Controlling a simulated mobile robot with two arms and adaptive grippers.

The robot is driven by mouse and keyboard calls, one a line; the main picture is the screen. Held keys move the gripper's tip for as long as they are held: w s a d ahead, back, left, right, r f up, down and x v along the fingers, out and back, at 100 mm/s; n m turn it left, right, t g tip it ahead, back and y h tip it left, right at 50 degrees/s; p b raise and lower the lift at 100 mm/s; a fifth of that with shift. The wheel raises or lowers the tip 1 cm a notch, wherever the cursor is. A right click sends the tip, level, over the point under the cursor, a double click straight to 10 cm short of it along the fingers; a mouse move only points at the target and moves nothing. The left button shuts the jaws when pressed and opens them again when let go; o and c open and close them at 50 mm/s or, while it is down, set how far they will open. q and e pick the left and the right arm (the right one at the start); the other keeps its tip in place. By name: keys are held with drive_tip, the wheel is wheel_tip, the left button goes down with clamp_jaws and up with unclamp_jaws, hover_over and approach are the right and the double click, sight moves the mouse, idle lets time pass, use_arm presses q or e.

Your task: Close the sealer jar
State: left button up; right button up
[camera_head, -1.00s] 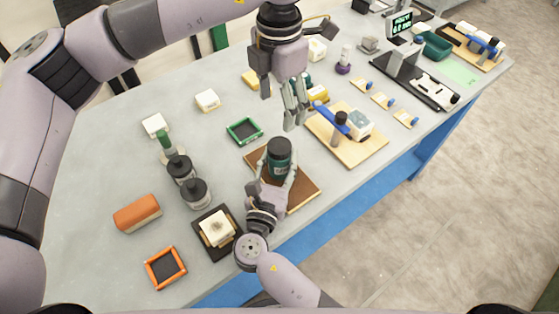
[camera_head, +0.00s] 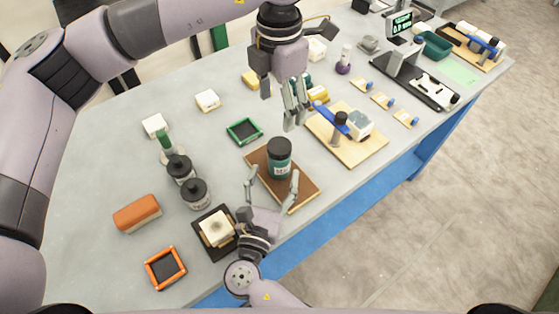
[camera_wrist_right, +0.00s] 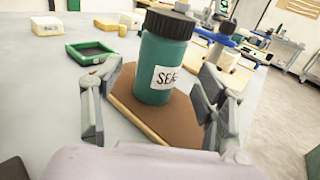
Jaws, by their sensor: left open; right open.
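The sealer jar (camera_head: 279,162) is teal with a black lid (camera_head: 279,146) on top and a white label. It stands upright on a brown board (camera_head: 300,190). In the right wrist view the jar (camera_wrist_right: 158,65) stands ahead, between and beyond the fingers, with the ridged lid (camera_wrist_right: 170,22) seated on it. My right gripper (camera_head: 271,181) is open in front of the jar, with its fingers spread and apart from it. It also shows in the right wrist view (camera_wrist_right: 158,98). My left gripper (camera_head: 292,122) hangs above the table behind the jar, open and empty.
A green-framed tray (camera_head: 244,131) lies behind the board. Two dark bottles (camera_head: 195,193) and an orange block (camera_head: 137,212) are to the left. A black tray with a foam block (camera_head: 216,229) lies beside my right gripper. A wooden board with a blue-handled tool (camera_head: 345,140) is to the right.

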drive_tip(key=v, duration=0.6)
drive_tip(key=shift+s, duration=0.4)
